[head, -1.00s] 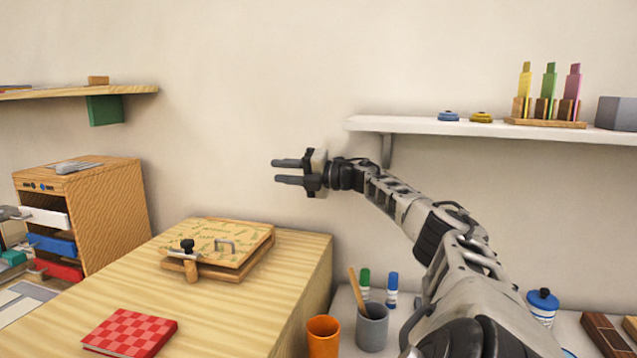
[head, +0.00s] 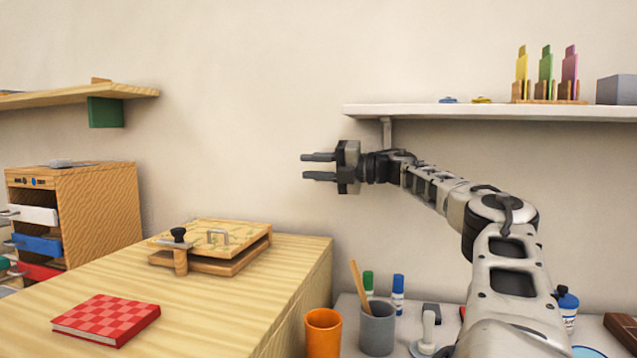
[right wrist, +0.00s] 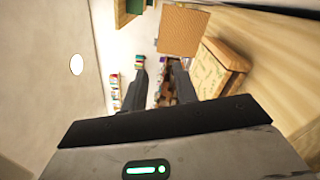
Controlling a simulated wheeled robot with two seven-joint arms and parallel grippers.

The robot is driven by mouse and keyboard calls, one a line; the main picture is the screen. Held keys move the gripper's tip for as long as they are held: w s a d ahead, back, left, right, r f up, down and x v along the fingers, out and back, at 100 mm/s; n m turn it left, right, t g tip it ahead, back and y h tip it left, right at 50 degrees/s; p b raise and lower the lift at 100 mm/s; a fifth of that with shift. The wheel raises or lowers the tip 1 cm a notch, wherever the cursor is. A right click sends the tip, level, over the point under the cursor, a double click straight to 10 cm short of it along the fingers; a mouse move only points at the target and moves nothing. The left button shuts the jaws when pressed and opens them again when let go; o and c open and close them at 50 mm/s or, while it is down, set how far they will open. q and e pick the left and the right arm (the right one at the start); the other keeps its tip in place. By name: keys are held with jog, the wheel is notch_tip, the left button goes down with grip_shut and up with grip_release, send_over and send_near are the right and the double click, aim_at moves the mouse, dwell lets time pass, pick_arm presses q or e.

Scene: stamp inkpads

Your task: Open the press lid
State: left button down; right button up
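The press (head: 207,262) is a flat wooden box on the wooden cabinet top. Its patterned lid (head: 225,232) lies down over the base. A metal handle (head: 218,236) stands on the lid, and a black-knobbed latch (head: 179,236) sits at its front left corner. The press also shows in the right wrist view (right wrist: 221,69), right of the fingers. My right gripper (head: 318,167) is in the air near the wall, to the right of the press and above it. Its fingers are apart, with nothing between them, and point left. My left gripper is not in view.
A red checkered book (head: 107,320) lies in front of the press. An orange cup (head: 323,333) and a grey cup (head: 377,328) stand right of the cabinet. The white shelf (head: 480,111) runs above my right arm. The cabinet top between book and press is clear.

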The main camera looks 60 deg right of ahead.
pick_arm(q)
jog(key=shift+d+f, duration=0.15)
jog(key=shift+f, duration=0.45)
pick_arm(e)
jog(key=shift+s+d, duration=0.1)
jog(key=shift+s, duration=0.4)
